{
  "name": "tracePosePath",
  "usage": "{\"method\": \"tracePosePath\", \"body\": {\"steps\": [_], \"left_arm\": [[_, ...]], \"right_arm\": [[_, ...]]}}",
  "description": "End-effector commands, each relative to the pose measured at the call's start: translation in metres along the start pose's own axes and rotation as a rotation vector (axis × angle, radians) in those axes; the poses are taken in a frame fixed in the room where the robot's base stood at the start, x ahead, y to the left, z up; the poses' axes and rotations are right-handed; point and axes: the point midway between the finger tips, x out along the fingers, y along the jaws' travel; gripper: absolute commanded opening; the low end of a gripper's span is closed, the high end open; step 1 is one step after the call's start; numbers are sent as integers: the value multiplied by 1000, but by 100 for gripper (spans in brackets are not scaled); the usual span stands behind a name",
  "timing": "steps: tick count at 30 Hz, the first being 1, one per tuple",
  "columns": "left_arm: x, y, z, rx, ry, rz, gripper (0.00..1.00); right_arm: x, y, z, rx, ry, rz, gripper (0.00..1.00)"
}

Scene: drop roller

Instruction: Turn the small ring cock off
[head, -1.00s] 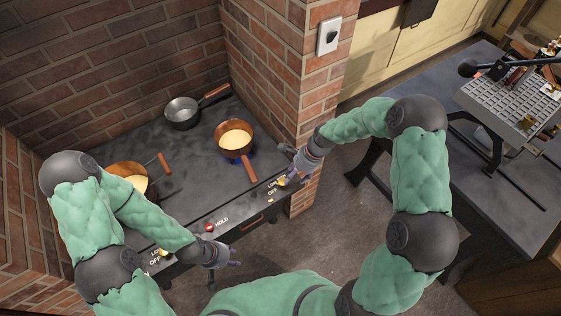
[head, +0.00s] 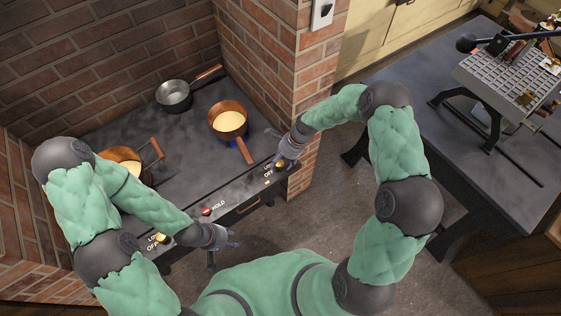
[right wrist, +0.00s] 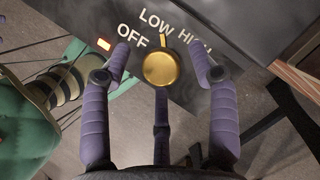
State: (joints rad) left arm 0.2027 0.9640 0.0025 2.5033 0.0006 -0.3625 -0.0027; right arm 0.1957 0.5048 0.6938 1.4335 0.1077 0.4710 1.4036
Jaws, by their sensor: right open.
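A round brass cock (right wrist: 162,69) sits on the dark front panel, with OFF, LOW and HIGH lettered around it. Its pointer stands by the gap between LOW and HIGH, away from OFF. In the head view this cock (head: 280,165) is at the panel's right end, partly hidden by my right gripper. My right gripper (right wrist: 160,58) is open, with fingers on either side of the cock and a third below it in the picture; no contact can be made out. My left gripper (head: 226,237) is open and empty in front of the panel, right of another brass cock (head: 162,239).
A copper pan (head: 228,120) of pale liquid stands behind the right cock, its handle toward the panel. A second copper pan (head: 124,157) is at left, a grey pan (head: 174,96) at the back. A red HOLD button (head: 206,211) lies between the cocks. A brick pillar (head: 305,100) rises close to my right gripper.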

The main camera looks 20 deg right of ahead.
Motion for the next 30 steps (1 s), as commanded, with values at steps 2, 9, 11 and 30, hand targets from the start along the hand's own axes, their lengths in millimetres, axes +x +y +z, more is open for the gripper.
{"method": "tracePosePath", "body": {"steps": [2,9,11,30], "left_arm": [[1,0,0,0,0,0,40],[0,0,0,0,0,0,40],[0,0,0,0,0,0,40],[0,0,0,0,0,0,40]], "right_arm": [[3,0,0,0,0,-1,60],[3,0,0,-1,0,-1,60],[3,0,0,-1,0,-1,52],[2,-1,1,-7,0,-1,5]]}}
